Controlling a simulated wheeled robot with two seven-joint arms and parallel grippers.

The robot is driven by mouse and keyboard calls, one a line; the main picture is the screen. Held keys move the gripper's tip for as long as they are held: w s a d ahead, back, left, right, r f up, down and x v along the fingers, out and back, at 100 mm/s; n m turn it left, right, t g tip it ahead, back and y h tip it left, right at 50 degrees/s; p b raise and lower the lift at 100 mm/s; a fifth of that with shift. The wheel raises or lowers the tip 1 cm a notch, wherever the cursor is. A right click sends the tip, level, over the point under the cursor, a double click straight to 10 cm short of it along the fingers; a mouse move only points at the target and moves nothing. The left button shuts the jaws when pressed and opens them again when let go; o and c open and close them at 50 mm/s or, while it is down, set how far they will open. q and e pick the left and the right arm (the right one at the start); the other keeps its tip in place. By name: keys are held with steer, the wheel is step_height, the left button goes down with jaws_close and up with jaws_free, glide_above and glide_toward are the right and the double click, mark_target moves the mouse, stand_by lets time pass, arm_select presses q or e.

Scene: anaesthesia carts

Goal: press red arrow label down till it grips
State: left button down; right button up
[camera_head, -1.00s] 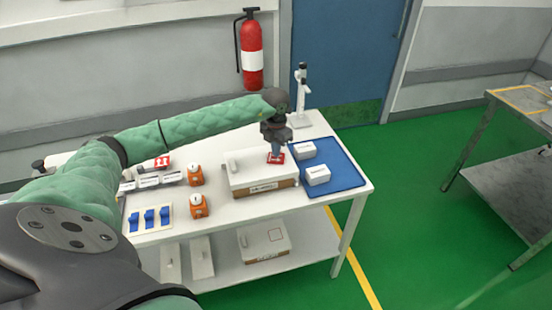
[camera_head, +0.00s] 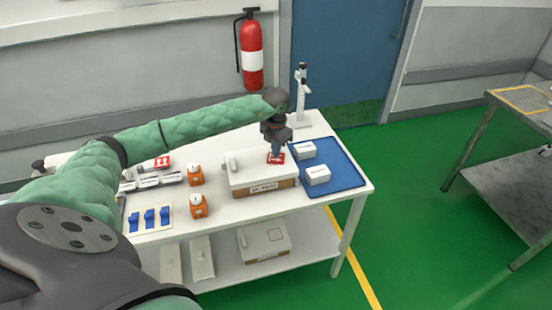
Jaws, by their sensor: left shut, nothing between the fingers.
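The red arrow label (camera_head: 281,160) lies flat on the right part of the top of a white-lidded box (camera_head: 247,178) on the table. My left gripper (camera_head: 275,153) points down at the label, shut with nothing between its fingers. Its tips appear to touch the label or hover just above it; the view is too small to tell which. The gripper hides part of the label. Another red label with white arrows (camera_head: 162,162) sits at the left of the table. My right gripper is not in view.
A blue tray (camera_head: 347,178) with two white boxes (camera_head: 303,150) lies right of the box. Two orange items (camera_head: 198,206) stand to its left, near blue clips (camera_head: 149,218). A white stand (camera_head: 301,95) rises behind. Another box (camera_head: 263,240) is on the lower shelf.

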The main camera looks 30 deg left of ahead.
arm_select(q)
steer(key=shift+f+b, duration=0.45)
steer(key=shift+f, duration=0.25)
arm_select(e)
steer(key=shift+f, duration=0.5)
arm_select(q)
steer(key=shift+r, duration=0.15)
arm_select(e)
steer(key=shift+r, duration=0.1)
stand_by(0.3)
